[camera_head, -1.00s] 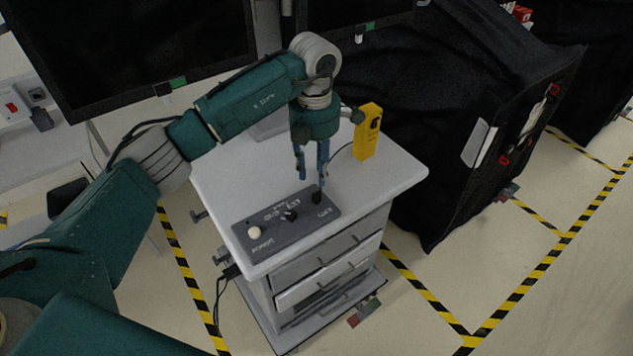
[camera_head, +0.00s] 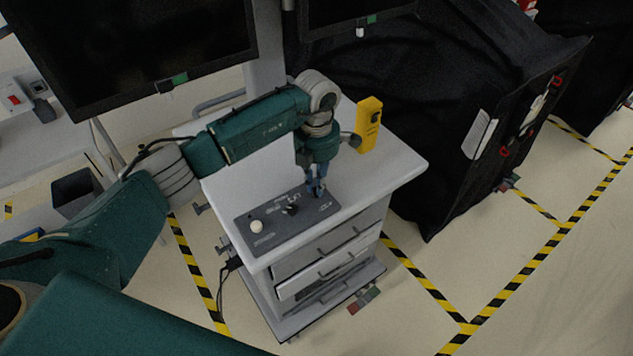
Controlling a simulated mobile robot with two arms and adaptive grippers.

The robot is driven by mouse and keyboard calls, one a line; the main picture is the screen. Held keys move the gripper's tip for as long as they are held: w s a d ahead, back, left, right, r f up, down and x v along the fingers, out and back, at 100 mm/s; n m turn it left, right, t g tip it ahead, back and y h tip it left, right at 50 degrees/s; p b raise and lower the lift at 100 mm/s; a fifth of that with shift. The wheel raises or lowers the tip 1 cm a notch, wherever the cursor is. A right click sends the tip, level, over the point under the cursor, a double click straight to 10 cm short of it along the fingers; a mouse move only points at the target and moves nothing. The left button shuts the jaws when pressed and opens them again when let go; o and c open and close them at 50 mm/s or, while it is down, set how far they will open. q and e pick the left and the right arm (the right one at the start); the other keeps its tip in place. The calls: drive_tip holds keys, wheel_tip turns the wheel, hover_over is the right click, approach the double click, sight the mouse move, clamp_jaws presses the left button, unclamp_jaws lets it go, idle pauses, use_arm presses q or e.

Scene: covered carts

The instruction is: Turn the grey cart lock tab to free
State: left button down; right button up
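The grey cart (camera_head: 405,168) stands at the middle with a light top and drawers. On its top lies a dark grey panel (camera_head: 265,240) with a cream knob (camera_head: 256,226), a black knob (camera_head: 291,209) and a dark part at its right end, mostly hidden by my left gripper. My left gripper (camera_head: 317,193) points down at that right end; whether its fingers touch or grip the part is unclear. Low by the cart's base is a small red and green plate (camera_head: 364,299) with a grey piece, too small to read as a lock tab's position. My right gripper is out of view.
A yellow box (camera_head: 369,126) stands on the cart top behind my gripper. A black-covered cart (camera_head: 440,130) is close at the right, with a similar coloured plate (camera_head: 507,184) low down. A dark screen (camera_head: 130,50) hangs upper left. Floor front right is clear.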

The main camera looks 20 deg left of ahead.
use_arm(q)
drive_tip(key=shift+n+b, duration=0.35)
drive_tip(key=shift+n, duration=0.05)
drive_tip(key=shift+a+n+b, duration=0.1)
drive_tip(key=shift+n+b, duration=0.55)
drive_tip(key=shift+n, duration=0.35)
drive_tip(key=n+b, duration=0.1)
drive_tip(key=n, duration=0.1)
drive_tip(key=shift+n, duration=0.3)
drive_tip(key=n+b, duration=0.2)
drive_tip(key=n, duration=0.2)
drive_tip(key=shift+s+n+b, duration=0.1)
drive_tip(key=shift+n+b, duration=0.2)
drive_tip(key=n+b, duration=0.1)
drive_tip(key=n, duration=0.3)
drive_tip(key=shift+b, duration=0.3)
drive_tip(key=shift+s+r+n+b, duration=0.15)
drive_tip(key=shift+n+b, duration=0.35)
drive_tip(key=shift+n, duration=1.5)
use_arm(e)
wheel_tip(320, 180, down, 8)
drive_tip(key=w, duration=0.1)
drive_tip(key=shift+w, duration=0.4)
